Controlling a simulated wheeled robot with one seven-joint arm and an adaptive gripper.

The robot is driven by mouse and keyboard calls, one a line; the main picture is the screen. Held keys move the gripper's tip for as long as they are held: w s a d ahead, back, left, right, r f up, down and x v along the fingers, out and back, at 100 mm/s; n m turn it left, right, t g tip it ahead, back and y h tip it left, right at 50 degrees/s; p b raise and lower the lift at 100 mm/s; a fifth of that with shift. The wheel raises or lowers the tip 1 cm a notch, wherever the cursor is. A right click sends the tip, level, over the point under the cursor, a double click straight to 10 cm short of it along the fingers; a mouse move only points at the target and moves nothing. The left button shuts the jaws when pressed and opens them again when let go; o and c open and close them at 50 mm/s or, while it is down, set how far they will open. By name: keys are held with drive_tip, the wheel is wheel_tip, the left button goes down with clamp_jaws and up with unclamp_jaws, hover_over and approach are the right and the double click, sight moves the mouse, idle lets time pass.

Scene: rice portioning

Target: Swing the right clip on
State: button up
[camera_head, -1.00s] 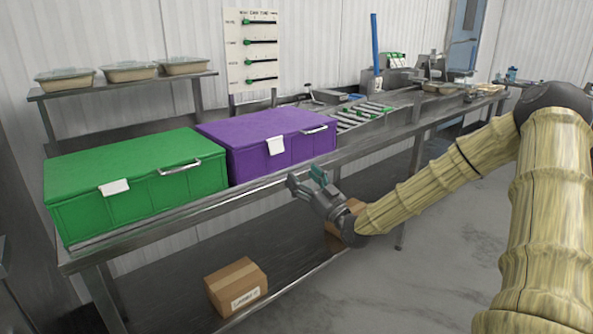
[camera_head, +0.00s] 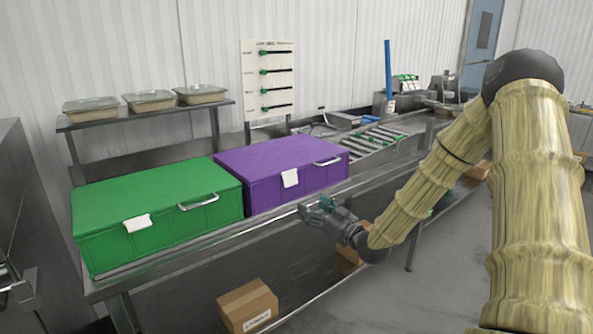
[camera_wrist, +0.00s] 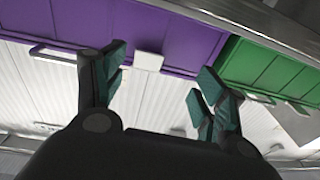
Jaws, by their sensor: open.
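A green lidded box (camera_head: 150,195) and a purple lidded box (camera_head: 262,165) stand side by side on the steel bench. Each front carries a white flap-like piece, one on the green box (camera_head: 137,222) and one on the purple box (camera_head: 290,178), and a metal bar to its right: green box's bar (camera_head: 198,201), purple box's bar (camera_head: 327,162). I cannot tell which piece is the right clip. My gripper (camera_head: 314,206) is open and empty, in front of the purple box and apart from it. In the wrist view, the purple box's white piece (camera_wrist: 148,60) shows between the fingers.
The steel bench's front rail (camera_head: 240,236) runs below the boxes. A rack (camera_head: 150,115) with several covered trays stands behind. A board (camera_head: 268,80) with green-ended rods hangs on the wall. A cardboard box (camera_head: 247,306) sits on the lower shelf. Rollers (camera_head: 378,137) lie right of the purple box.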

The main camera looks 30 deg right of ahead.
wheel_tip(320, 180, up, 3)
drive_tip(key=g+p, duration=0.3)
drive_tip(key=p, duration=0.4)
drive_tip(key=g+h+p, duration=0.1)
drive_tip(key=g+p, duration=0.1)
drive_tip(key=p, duration=0.7)
approach(292, 183)
drive_tip(key=shift+m, duration=0.3)
drive_tip(key=shift+p+x, duration=1.5)
drive_tip(key=shift+x, duration=2.4)
drive_tip(key=shift+r, duration=0.1)
drive_tip(key=shift+a, duration=0.1)
drive_tip(key=c, duration=1)
